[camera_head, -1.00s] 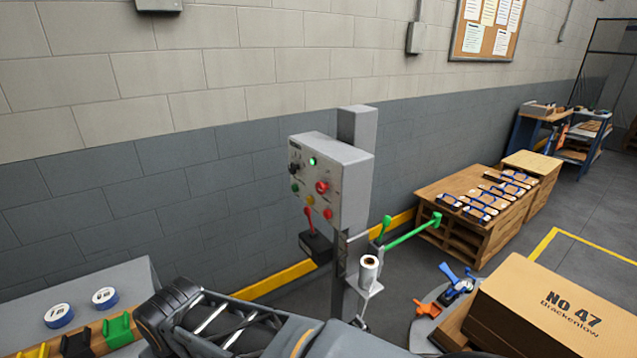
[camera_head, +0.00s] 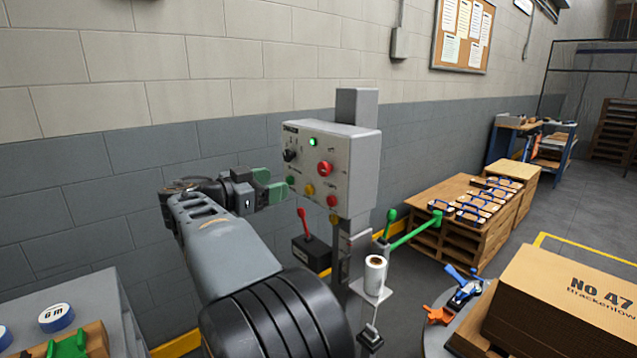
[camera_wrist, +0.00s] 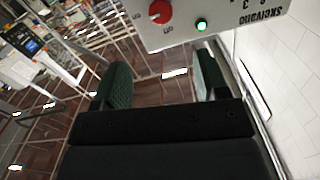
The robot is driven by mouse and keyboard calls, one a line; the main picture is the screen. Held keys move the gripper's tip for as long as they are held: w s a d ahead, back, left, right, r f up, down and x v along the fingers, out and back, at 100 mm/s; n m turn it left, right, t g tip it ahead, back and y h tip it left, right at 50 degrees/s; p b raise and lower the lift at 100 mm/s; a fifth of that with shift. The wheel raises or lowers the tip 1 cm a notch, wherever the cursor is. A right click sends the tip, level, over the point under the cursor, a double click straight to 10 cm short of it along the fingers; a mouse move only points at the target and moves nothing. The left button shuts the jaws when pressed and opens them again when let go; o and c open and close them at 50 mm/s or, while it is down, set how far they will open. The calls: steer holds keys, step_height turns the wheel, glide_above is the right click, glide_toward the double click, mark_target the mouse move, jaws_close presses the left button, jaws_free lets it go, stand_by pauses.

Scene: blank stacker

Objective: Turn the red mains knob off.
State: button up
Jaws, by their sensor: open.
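The red mains knob (camera_head: 325,168) is a round knob on the front of a grey control box (camera_head: 361,170). In the wrist view, the red knob (camera_wrist: 160,11) is at the top edge, partly cut off, left of a lit green lamp (camera_wrist: 201,25). My gripper (camera_head: 270,184) has green finger pads and is held left of the box, apart from the knob. In the wrist view my gripper (camera_wrist: 160,70) is open, with nothing between its fingers. The knob's exact turn position is too small to tell.
A black knob (camera_head: 289,156), a yellow button (camera_head: 310,190) and a red button (camera_head: 331,201) share the panel. A red lever (camera_head: 304,222) stands below. A carton (camera_head: 560,300) is at lower right.

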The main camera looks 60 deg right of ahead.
mark_target(322, 169)
steer(key=shift+m, duration=0.3)
steer(key=x, duration=0.4)
steer(key=p+x, duration=0.1)
steer(key=x, duration=0.3)
steer(key=r+x, duration=0.1)
steer(key=x, duration=0.3)
steer(key=shift+s+d, duration=0.1)
steer(key=shift+p+x, duration=0.35)
steer(key=shift+x, duration=0.45)
steer(key=shift+f, duration=0.15)
steer(key=c, duration=0.9)
